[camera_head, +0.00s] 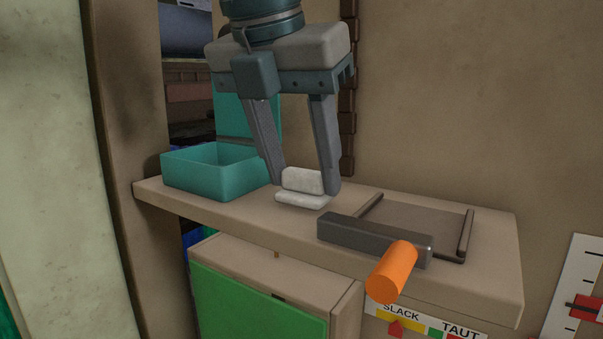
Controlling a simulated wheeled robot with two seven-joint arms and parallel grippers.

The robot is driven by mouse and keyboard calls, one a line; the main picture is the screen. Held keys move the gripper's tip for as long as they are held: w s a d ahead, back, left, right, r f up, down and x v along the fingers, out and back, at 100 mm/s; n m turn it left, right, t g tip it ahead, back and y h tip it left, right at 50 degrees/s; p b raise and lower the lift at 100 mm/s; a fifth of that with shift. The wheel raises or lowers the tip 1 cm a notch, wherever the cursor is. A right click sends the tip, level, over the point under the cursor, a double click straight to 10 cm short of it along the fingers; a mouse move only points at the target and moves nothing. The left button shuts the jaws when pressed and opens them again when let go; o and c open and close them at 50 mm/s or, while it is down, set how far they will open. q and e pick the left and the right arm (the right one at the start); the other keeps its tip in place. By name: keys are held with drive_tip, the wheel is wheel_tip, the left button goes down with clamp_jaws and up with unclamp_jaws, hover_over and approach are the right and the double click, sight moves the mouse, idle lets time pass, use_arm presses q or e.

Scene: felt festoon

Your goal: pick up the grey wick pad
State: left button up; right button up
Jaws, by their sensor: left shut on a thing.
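My left gripper (304,184) reaches down from above to the shelf, its two fingers shut on a pale grey pad (302,179). The pad is a small rounded block, standing on edge between the fingertips. A second pale flat piece (302,201) lies just below it on the shelf. I cannot tell whether the two pieces touch or are one thing. My right gripper is not in view.
The beige shelf (235,207) carries a teal open bin (210,172) at the left and a dark frame with a bar (365,236) at the right. An orange handle (391,272) sticks out in front. A green-fronted cabinet (255,310) stands below.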

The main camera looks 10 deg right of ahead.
sight(302, 172)
use_arm(q)
drive_tip(key=shift+r+b, duration=0.4)
drive_tip(key=shift+r, duration=0.15)
wheel_tip(302, 172, up, 2)
drive_tip(key=shift+r+b, duration=0.1)
drive_tip(key=shift+b, duration=0.45)
drive_tip(key=s+d+r+b, duration=0.1)
drive_tip(key=s+d+r, duration=0.2)
drive_tip(key=d+r, duration=0.4)
drive_tip(key=shift+d, duration=2.2)
